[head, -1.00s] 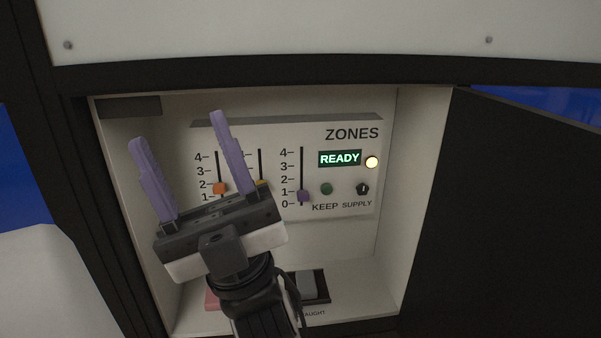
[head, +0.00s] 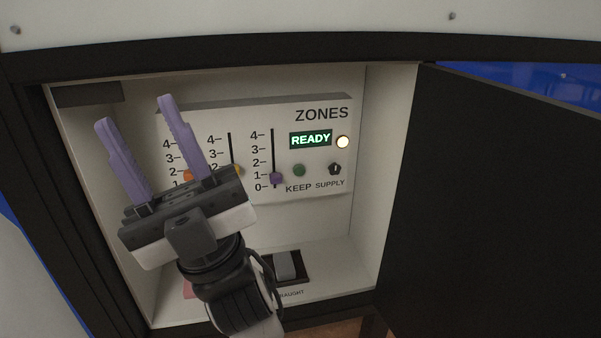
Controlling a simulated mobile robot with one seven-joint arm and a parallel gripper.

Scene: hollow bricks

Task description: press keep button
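The green round KEEP button (head: 299,170) sits on the white ZONES panel (head: 321,196), above the word KEEP and below the lit READY display (head: 310,139). My gripper (head: 141,108) is to the left of the button, in front of the panel's left part. Its two purple fingers point up and stand wide apart with nothing between them. The gripper hides parts of the left sliders and their scales.
A purple slider (head: 276,178) stands left of the button, and a black SUPPLY knob (head: 335,169) right of it. A yellow-white lamp (head: 343,142) is lit. A grey rocker (head: 285,265) is on the cabinet floor. The open dark door (head: 480,210) bounds the right.

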